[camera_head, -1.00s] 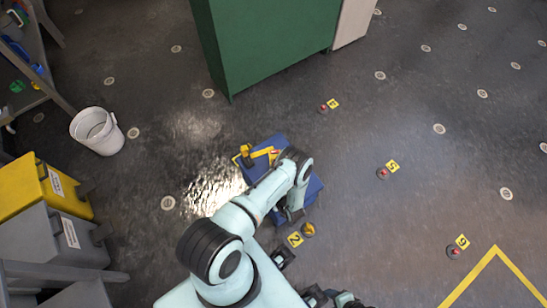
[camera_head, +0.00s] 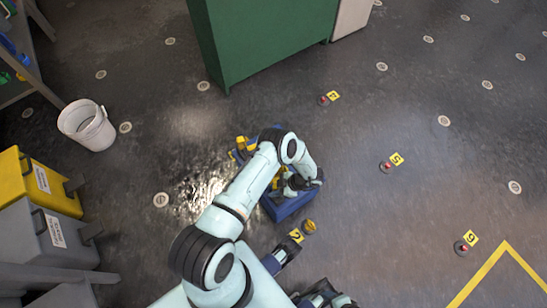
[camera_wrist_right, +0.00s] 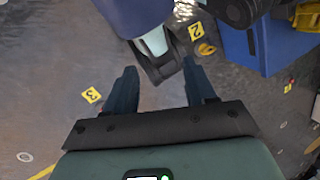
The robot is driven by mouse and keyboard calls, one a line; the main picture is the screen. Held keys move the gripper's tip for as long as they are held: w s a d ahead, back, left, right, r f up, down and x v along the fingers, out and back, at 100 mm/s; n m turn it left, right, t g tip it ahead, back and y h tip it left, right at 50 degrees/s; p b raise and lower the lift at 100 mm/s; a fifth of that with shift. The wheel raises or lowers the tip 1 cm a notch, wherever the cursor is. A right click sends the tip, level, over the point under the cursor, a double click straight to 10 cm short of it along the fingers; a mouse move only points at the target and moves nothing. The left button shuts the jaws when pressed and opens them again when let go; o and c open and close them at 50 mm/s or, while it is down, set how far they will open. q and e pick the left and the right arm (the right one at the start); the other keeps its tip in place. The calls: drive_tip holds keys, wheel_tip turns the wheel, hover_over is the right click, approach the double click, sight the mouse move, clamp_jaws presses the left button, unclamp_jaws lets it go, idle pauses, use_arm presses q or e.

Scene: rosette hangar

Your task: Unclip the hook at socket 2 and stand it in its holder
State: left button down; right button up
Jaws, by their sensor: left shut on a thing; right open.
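My left gripper (camera_head: 284,187) reaches over the blue box (camera_head: 288,208) on the floor. It is shut on a small yellow thing (camera_head: 277,180), probably the hook; my wrist hides most of its shape, and I cannot tell whether it touches the box. Socket 2 (camera_head: 309,226) is on the floor just in front of the box, with an orange-yellow top beside its yellow number tag (camera_head: 296,236). It also shows in the right wrist view (camera_wrist_right: 206,48). My right gripper (camera_wrist_right: 161,95) is open, with nothing between its fingers. I cannot make out the holder clearly.
Another yellow piece (camera_head: 243,145) shows at the box's far left end. Sockets with red tops, such as socket 5 (camera_head: 386,167), dot the floor to the right. A green cabinet (camera_head: 265,40) stands behind, a white bucket (camera_head: 88,127) and bins (camera_head: 40,185) at left.

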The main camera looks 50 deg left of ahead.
use_arm(q)
drive_tip(key=n+h+b, duration=0.1)
drive_tip(key=n+g+h, duration=0.1)
drive_tip(key=n, duration=0.1)
drive_tip(key=n+b, duration=0.1)
drive_tip(key=shift+w+d+f+n+g+h+b, duration=0.1)
drive_tip(key=shift+d+f+n+g+h+b, duration=0.1)
drive_tip(key=shift+d+n+g+h+b, duration=0.15)
drive_tip(key=shift+n+h, duration=0.55)
drive_tip(key=shift+h, duration=0.1)
drive_tip(key=shift+d+r+n+h+b, duration=0.3)
drive_tip(key=shift+n+h, duration=0.2)
drive_tip(key=shift+n, duration=0.2)
use_arm(e)
drive_tip(key=shift+t, duration=0.5)
drive_tip(key=shift+w+d+f, duration=0.1)
drive_tip(key=shift+w+f, duration=0.5)
drive_tip(key=shift+f, duration=0.35)
drive_tip(key=shift+w+d+f, duration=0.1)
drive_tip(key=shift+w+f, duration=0.45)
drive_tip(key=shift+f, duration=0.35)
use_arm(q)
drive_tip(key=shift+a+f+b, duration=0.1)
drive_tip(key=shift+f+b, duration=0.15)
drive_tip(key=shift+b, duration=0.05)
use_arm(e)
drive_tip(key=shift+f, duration=0.3)
